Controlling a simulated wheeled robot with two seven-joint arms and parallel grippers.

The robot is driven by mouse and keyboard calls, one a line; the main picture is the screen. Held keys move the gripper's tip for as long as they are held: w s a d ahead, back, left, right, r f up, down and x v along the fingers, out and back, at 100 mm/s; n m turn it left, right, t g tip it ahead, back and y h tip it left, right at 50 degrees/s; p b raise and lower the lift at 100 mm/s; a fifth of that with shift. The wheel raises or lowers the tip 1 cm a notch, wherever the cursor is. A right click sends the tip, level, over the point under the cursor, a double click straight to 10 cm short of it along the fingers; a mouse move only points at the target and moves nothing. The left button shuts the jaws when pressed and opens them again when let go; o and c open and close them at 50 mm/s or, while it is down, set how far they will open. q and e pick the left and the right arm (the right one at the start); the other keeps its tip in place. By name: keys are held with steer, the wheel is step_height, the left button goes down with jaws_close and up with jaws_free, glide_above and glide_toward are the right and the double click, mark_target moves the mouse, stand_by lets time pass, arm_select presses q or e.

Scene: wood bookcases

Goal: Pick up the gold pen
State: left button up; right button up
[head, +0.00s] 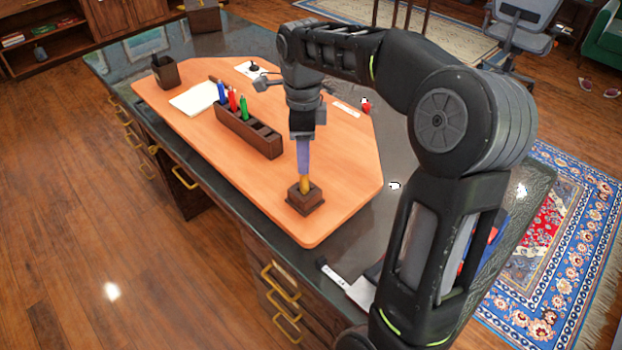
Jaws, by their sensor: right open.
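The gold pen (305,184) stands in a small square brown wooden holder (305,202) near the front right of the orange desk mat (220,160). My right gripper (303,165) points down directly above the holder. Its fingers are at the upper part of the pen and hide it. The gripper is open, seen edge-on, so the gap between its fingers and any contact with the pen cannot be made out. My left gripper is not in view.
A long brown pen rack (262,137) holds blue, red and green pens (232,101) to the left. A dark cup (165,72) and white paper (196,98) lie further back. My right arm covers the desk's right side. The mat's front left is clear.

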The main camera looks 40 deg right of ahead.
mark_target(305, 179)
steer(key=shift+w+a, duration=0.1)
steer(key=shift+a, duration=0.05)
steer(key=shift+f, duration=0.35)
step_height(305, 179, down, 2)
steer(key=shift+f, duration=0.1)
steer(key=shift+f+p, duration=0.4)
steer(key=shift+f, duration=0.1)
step_height(305, 179, down, 4)
steer(key=shift+f+p, duration=0.1)
steer(key=shift+p, duration=0.3)
